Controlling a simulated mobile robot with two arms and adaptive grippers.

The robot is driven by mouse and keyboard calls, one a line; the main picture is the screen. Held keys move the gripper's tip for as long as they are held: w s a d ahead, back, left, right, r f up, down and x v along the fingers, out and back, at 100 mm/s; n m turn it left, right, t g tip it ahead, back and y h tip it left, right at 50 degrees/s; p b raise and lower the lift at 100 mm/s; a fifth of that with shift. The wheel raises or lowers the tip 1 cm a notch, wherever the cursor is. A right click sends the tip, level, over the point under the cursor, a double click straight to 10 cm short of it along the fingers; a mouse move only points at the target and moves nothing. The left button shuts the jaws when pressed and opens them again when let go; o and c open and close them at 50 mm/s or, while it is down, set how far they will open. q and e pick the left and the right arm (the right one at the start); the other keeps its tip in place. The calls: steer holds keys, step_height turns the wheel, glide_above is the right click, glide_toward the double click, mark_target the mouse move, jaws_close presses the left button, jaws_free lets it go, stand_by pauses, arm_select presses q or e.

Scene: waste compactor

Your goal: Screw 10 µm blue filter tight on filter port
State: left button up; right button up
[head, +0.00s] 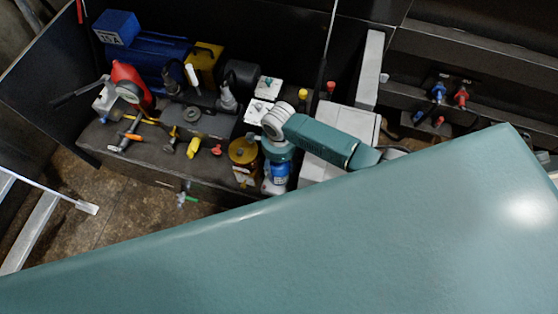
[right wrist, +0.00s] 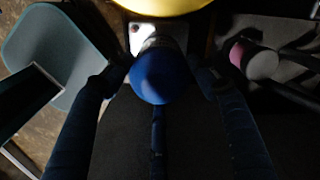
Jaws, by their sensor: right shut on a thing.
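The blue filter (head: 277,172) is low in the middle of the head view, just under my teal right wrist. In the right wrist view the blue filter (right wrist: 157,77) shows end-on as a round blue face. My right gripper (right wrist: 163,72) is shut on it, with one dark finger on each side. A pale, ribbed part shows just behind the filter. The filter port itself is hidden behind the filter and my wrist, so I cannot tell how the filter sits on its thread. My left gripper is not in view.
An amber cylinder (head: 243,152) stands close to the left of the filter. Further left are a blue motor (head: 150,58), a red part (head: 127,80) and several small valves. A grey box (head: 318,165) is behind my right arm. A large teal surface covers the lower right.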

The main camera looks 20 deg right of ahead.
stand_by(0.3)
steer(key=shift+r+m+p, duration=0.1)
steer(key=shift+m+p, duration=1.05)
steer(key=shift+m, duration=0.25)
steer(key=shift+m+p, duration=0.55)
steer(key=shift+m, duration=0.35)
steer(key=shift+f+m, duration=0.2)
steer(key=shift+m, duration=0.2)
